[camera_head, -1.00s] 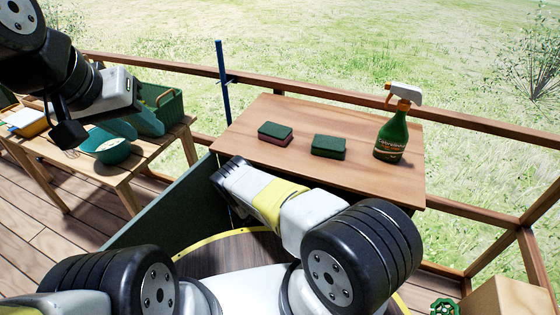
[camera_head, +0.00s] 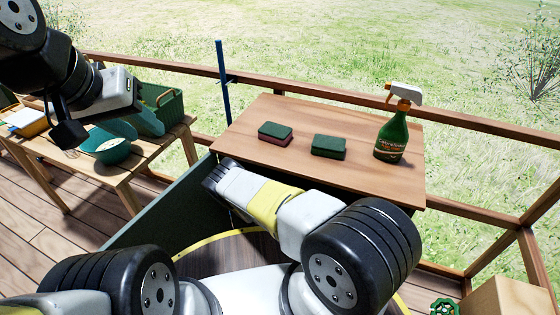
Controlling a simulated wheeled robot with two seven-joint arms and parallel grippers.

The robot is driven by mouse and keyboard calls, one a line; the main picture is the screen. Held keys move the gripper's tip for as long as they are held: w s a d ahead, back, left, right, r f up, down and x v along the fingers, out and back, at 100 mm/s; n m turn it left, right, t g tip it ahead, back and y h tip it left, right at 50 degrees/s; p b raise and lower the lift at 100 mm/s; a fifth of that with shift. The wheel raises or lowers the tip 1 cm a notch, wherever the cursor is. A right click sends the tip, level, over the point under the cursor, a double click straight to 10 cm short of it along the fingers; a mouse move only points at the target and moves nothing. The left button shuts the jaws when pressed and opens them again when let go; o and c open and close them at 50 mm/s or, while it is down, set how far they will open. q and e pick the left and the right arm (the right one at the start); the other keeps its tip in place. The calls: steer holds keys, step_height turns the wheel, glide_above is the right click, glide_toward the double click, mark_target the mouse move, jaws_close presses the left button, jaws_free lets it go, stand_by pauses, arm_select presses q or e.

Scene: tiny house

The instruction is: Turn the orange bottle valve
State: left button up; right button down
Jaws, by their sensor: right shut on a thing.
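No orange gas bottle shows in this view. A small green handwheel (camera_head: 443,306), like a valve knob, shows at the bottom right edge beside a wooden block; what it sits on is cut off. My left gripper (camera_head: 68,134) hangs at the upper left, in front of the low wooden table; its opening cannot be made out. My right arm reaches from the bottom middle toward the wooden shelf, with a yellow band on it. A green spray bottle (camera_head: 391,140) with an orange and white head stands on the shelf.
The wooden shelf (camera_head: 370,184) holds two sponges (camera_head: 275,134) (camera_head: 328,147). The low table (camera_head: 124,180) at left bears a teal bowl (camera_head: 112,150) and a green basket (camera_head: 165,110). A wooden railing (camera_head: 320,94) runs behind. A wooden block (camera_head: 512,297) stands bottom right.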

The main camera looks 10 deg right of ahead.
steer(key=n+t+y, duration=0.1)
steer(key=n+y, duration=0.1)
steer(key=n+t+y, duration=0.2)
steer(key=y, duration=0.1)
steer(key=a+n+t+y, duration=0.1)
steer(key=n+t+y, duration=0.1)
steer(key=y, duration=0.1)
steer(key=shift+w, duration=0.35)
steer(key=shift+w+a+n+t+y, duration=0.15)
steer(key=shift+a+n+y, duration=0.1)
steer(key=shift+n+y, duration=0.75)
steer(key=shift+s+a+n+t+y, duration=0.1)
steer(key=shift+a+n+t+y, duration=0.15)
steer(key=shift+n+y, duration=0.75)
steer(key=shift+w+a+n+t+y, duration=0.1)
steer(key=shift+a+n+y, duration=0.25)
steer(key=shift+y, duration=1.25)
steer(key=c, duration=0.9)
jaws_free()
steer(key=shift+c, duration=0.2)
steer(key=s, duration=0.5)
steer(key=s+d, duration=0.1)
steer(key=s, duration=0.2)
